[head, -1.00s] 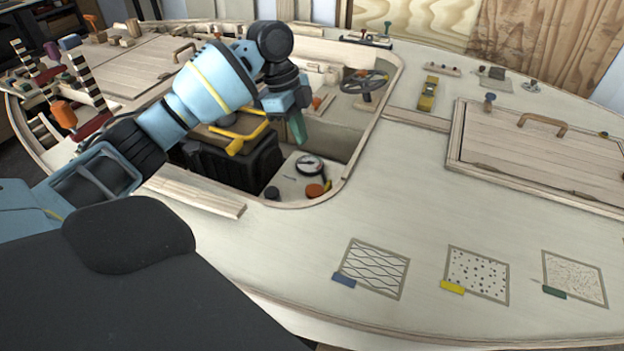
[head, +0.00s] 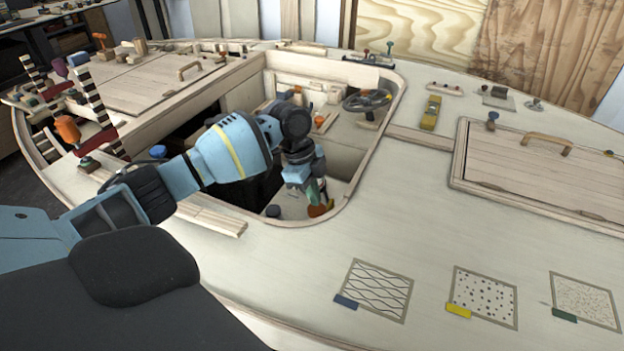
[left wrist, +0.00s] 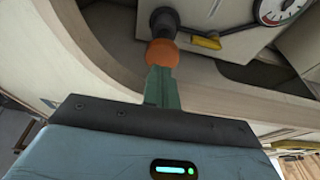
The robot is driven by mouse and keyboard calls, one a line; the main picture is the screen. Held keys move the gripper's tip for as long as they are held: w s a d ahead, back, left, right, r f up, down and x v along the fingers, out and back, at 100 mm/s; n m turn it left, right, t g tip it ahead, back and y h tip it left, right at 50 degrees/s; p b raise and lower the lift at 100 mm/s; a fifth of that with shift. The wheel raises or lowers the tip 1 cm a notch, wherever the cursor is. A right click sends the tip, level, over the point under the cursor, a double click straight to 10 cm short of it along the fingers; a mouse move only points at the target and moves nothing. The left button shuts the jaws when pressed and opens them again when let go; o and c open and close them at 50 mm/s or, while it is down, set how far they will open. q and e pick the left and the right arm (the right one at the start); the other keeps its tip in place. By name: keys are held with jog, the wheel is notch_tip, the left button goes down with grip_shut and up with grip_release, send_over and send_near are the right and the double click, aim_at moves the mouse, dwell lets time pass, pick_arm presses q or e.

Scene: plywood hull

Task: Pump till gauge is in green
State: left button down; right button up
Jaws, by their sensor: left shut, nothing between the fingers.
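The round white gauge (left wrist: 282,8) is at the top right of the left wrist view, cut off by the edge. It has a dark needle and some red on its rim; I cannot tell where the needle stands against any green. The arm hides the gauge in the head view. My left gripper (head: 315,193) is shut and empty, its green fingers pointing down into the cockpit opening. In the left wrist view its fingertips (left wrist: 162,72) meet or overlap an orange round knob (left wrist: 162,53) on a dark stem. A yellow lever (left wrist: 205,42) lies beside the stem.
The cockpit rim (head: 350,192) curves closely around the gripper. A steering wheel (head: 367,100) stands behind it. A wooden hatch (head: 540,165) lies at the right, and a yellow block (head: 431,112) sits on deck. Patterned patches (head: 376,290) lie on the open front deck.

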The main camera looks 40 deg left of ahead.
pick_arm(q)
jog(key=shift+f, duration=0.75)
pick_arm(e)
jog(key=shift+f, duration=0.1)
pick_arm(q)
notch_tip(320, 180, down, 4)
jog(key=shift+f+b, duration=0.2)
jog(key=shift+b, duration=0.3)
jog(key=shift+s, duration=0.1)
pick_arm(e)
jog(key=shift+s+f, duration=0.1)
jog(key=shift+f, duration=0.3)
